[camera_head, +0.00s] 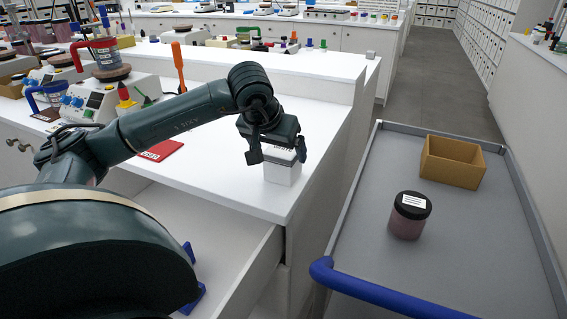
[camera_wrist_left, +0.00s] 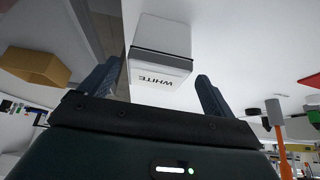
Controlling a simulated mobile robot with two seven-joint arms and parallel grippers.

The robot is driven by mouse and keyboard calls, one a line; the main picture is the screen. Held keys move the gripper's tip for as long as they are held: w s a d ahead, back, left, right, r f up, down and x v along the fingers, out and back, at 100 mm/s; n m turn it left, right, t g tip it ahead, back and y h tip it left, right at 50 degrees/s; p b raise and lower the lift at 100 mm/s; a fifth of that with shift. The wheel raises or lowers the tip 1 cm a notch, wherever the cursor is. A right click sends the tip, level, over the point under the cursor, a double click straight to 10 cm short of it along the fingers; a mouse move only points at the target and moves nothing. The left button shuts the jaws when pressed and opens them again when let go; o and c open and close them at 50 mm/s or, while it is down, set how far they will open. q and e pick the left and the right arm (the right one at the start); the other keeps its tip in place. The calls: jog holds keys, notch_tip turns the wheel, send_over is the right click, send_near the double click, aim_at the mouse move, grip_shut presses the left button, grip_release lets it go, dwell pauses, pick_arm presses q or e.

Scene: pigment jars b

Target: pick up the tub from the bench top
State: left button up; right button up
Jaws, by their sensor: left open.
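The white tub (camera_head: 282,173), a squarish block with a dark band below its lid, stands on the white bench top (camera_head: 225,190) near its right front corner. In the left wrist view the tub (camera_wrist_left: 160,38) shows the word WHITE and lies just beyond the fingertips, roughly between their lines. My left gripper (camera_head: 275,155) is open and empty, pointing down over the tub and hiding part of its top. Its two fingers also show in the left wrist view (camera_wrist_left: 157,85), apart from each other. I cannot tell whether a finger touches the tub. My right gripper is not in view.
A grey cart (camera_head: 385,175) at the right holds a dark-lidded jar (camera_head: 408,224) and an open tan box (camera_head: 451,163). A red booklet (camera_head: 160,150) lies left of the tub. A drawer (camera_head: 240,250) stands open below the bench. A raised ledge runs behind the tub.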

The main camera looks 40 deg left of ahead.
pick_arm(q)
jog(key=shift+x, duration=2.95)
jog(key=shift+w+d, duration=0.1)
jog(key=shift+w, duration=0.05)
jog(key=shift+c, duration=0.6)
jog(key=shift+r, duration=0.1)
jog(key=c, duration=1)
